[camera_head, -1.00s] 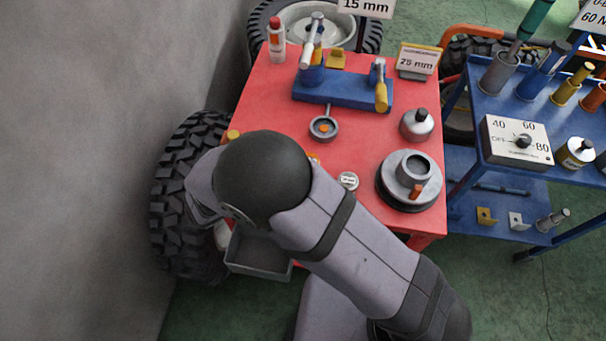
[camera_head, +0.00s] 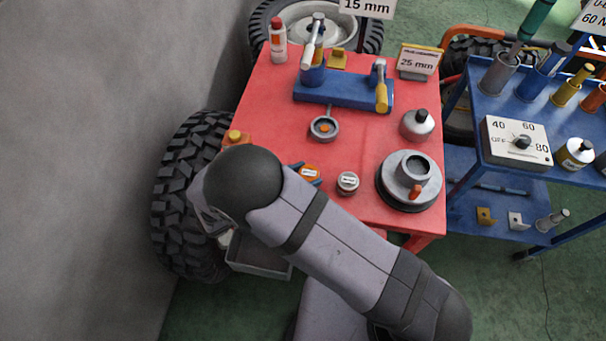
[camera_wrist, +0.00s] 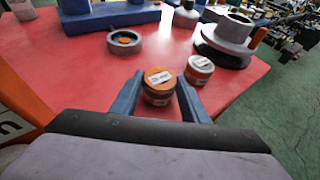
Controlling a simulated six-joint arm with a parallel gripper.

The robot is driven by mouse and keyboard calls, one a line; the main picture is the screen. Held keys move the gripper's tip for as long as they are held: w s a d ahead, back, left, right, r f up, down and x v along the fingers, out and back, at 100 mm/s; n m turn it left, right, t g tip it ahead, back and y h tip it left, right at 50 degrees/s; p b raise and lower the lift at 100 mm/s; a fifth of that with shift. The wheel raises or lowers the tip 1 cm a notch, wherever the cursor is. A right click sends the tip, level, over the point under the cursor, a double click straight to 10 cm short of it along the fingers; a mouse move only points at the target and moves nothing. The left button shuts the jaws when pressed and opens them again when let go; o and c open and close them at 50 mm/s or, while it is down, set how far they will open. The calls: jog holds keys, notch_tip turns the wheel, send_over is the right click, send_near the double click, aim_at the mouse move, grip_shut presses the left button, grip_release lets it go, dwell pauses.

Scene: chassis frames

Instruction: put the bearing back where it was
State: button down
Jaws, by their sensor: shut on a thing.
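My gripper (camera_wrist: 159,80) has its two blue fingers on either side of a short round piece (camera_wrist: 158,92) with an orange, white-labelled top and dark sides. It appears to be the bearing. I cannot tell whether it touches the red table. A grey ring (camera_head: 324,128) with an orange centre lies farther back on the table.
The red table (camera_head: 270,120) holds a blue fixture (camera_head: 345,92), a grey round pot (camera_head: 417,124) and a grey stepped disc (camera_head: 408,190) at right. A grey tray (camera_head: 258,260) is below the front left edge. A blue cart (camera_head: 520,120) stands at right.

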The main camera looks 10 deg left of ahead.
jog(key=c, duration=1)
grip_release()
jog(key=shift+f, duration=0.15)
jog(key=b+v, duration=0.3)
jog(key=v, duration=0.9)
